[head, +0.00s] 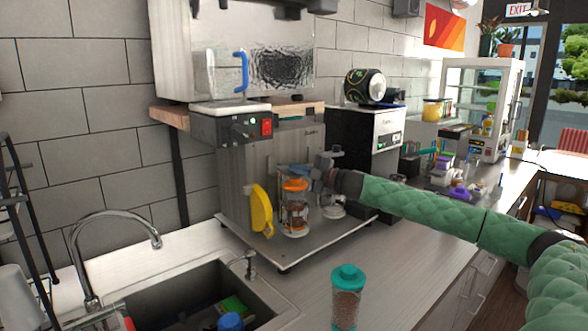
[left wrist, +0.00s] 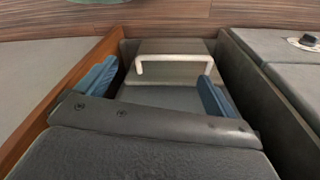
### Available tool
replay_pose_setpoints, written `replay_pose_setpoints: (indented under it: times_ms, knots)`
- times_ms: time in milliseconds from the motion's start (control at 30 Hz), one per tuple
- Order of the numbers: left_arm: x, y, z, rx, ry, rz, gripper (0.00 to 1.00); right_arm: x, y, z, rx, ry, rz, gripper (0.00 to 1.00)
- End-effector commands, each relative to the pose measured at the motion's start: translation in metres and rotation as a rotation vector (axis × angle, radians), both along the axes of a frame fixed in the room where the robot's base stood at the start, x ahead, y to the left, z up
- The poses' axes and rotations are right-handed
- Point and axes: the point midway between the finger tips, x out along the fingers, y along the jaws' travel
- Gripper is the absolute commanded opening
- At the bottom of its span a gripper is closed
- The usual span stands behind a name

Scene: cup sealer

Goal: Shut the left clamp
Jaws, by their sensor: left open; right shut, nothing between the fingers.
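The grey sealer machine (head: 262,160) stands on the counter. A yellow lever (head: 262,210) hangs at its front left. A clear container with an orange top (head: 295,208) stands beside the lever, and another clear holder (head: 333,208) stands to its right. I cannot tell clearly which part is the left clamp or how it is set. My right gripper (head: 292,171) is shut and empty, just above the orange top; I cannot tell whether it touches. My left gripper is outside the head view. In the left wrist view its blue fingers (left wrist: 155,92) are apart with nothing between them.
A sink (head: 190,295) and tap (head: 110,225) lie at the front left. A jar with a teal lid (head: 346,295) stands on the front counter. A black and white machine (head: 375,140) is behind my right arm. A white handle (left wrist: 172,58) shows beyond my left fingers.

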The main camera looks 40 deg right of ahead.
Motion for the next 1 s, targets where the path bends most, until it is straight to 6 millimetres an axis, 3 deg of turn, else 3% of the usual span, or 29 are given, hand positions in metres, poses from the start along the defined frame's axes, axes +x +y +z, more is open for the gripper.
replay_pose_setpoints:
  times_ms: [1000]
  knots:
    - [-0.0009,0.0009,-0.0066,0.001,-0.013,-0.002,0.93,0.0001,-0.0055,0.0069,-0.001,-0.001,-0.004,0.00]
